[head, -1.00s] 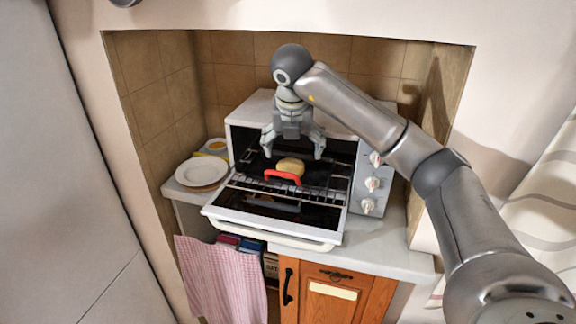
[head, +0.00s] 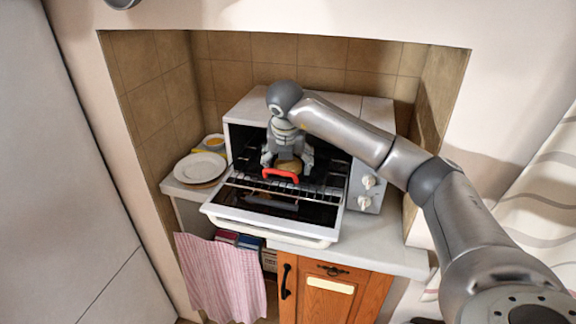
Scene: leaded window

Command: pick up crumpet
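The crumpet (head: 290,166), a small golden-brown round, lies inside the open toaster oven (head: 242,139), on a dark tray behind a red handle. My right gripper (head: 288,166) reaches down into the oven from above. Its fingers are spread, one on each side of the crumpet, and its body hides the crumpet's rear part. I cannot tell whether a fingertip touches it. My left gripper is not in view.
The oven door (head: 268,224) hangs open to the front, with a wire rack above it. White plates (head: 199,167) stand left of the oven. A pink checked cloth (head: 222,279) hangs below. The counter (head: 392,258) at front right is clear.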

